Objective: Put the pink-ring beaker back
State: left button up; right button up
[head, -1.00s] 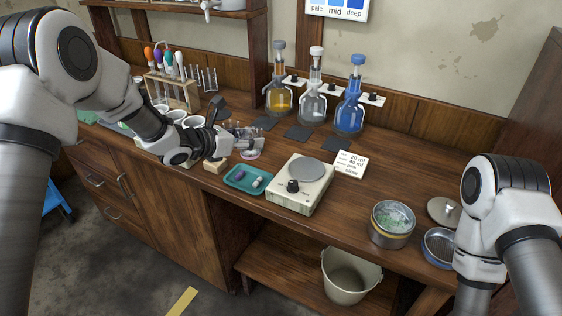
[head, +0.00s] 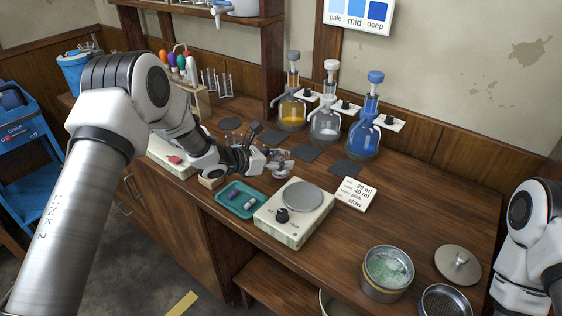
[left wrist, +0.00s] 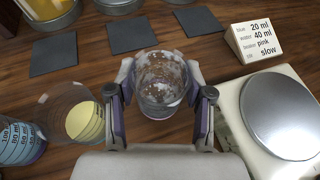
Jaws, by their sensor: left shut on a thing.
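A clear glass beaker (head: 281,166) with a pinkish tint low down is held by my left gripper (head: 268,161), in front of the dark mats. In the left wrist view the beaker (left wrist: 161,80) sits between the two fingers of my left gripper (left wrist: 160,95), which are shut on its sides. It looks empty, with whitish and brown patches showing in or through the glass. I cannot tell whether its base touches the bench. My right gripper is out of view; only part of the right arm shows at the right edge.
Three dark mats (head: 346,167) lie before the bottles (head: 364,120). A hotplate (head: 293,220), teal tray (head: 232,207) and note card (head: 356,194) are nearby. Two other beakers (left wrist: 76,112) stand left of the gripper in the wrist view.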

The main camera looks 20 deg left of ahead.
pick_arm(q)
jog(key=shift+w+f, duration=0.1)
jog(key=shift+f, duration=0.65)
jog(key=shift+f, duration=0.1)
jog(key=o, duration=1.2)
jog(key=shift+r, duration=0.2)
jog(key=shift+s+a+r, duration=0.1)
jog(key=shift+s+a, duration=0.2)
jog(key=b+v, duration=0.1)
jog(key=v, duration=1)
jog(key=shift+s+r+b, duration=0.1)
jog(key=shift+s+b, duration=0.05)
jog(key=shift+b, duration=0.15)
